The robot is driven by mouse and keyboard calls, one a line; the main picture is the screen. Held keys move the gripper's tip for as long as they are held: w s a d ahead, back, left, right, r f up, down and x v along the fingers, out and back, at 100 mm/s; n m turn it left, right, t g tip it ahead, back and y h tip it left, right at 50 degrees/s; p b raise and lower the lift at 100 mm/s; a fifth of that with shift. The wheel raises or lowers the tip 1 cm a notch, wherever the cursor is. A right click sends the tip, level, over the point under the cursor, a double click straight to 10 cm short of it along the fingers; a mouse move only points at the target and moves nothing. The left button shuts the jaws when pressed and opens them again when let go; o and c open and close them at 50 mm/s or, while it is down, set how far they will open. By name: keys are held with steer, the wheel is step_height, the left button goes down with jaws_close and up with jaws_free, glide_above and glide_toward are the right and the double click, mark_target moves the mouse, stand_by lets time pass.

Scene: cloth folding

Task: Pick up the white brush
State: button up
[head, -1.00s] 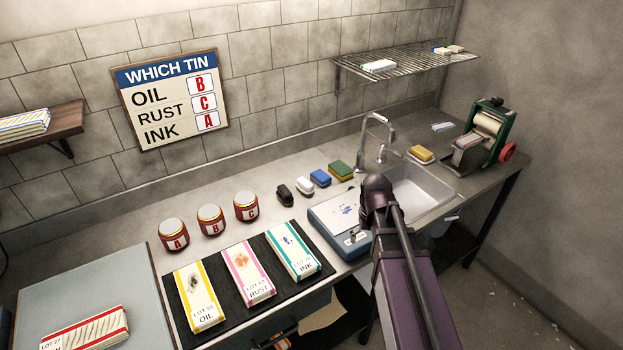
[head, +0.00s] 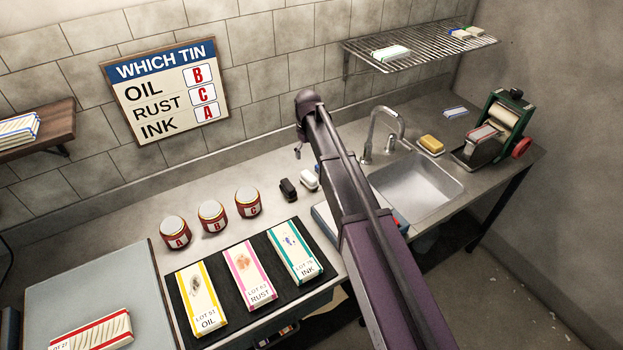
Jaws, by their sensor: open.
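The white brush (head: 309,180) lies on the counter behind the cloths, just right of a black brush (head: 288,189). My arm reaches over the counter from the lower right, and its wrist is above and behind the brushes. Only a small part of my gripper (head: 298,152) shows below the wrist, above the white brush in the picture and apart from it. The gripper is open and holds nothing that I can see. My arm hides the rest of its fingers.
Three red tins (head: 212,215) stand left of the brushes. A black mat (head: 258,297) with three striped cloths lies in front. My arm covers the blue and green brushes.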

mark_target(309, 176)
steer(key=shift+w+d+f, duration=0.1)
steer(key=shift+w+f, duration=0.05)
steer(key=shift+f, duration=0.05)
step_height(309, 176, down, 8)
steer(key=b, duration=0.8)
steer(key=shift+f+b, duration=0.2)
steer(key=shift+b, duration=0.15)
steer(key=shift+f, duration=0.15)
steer(key=shift+f+b, duration=2.45)
steer(key=shift+b, duration=0.15)
steer(key=c, duration=1.2)
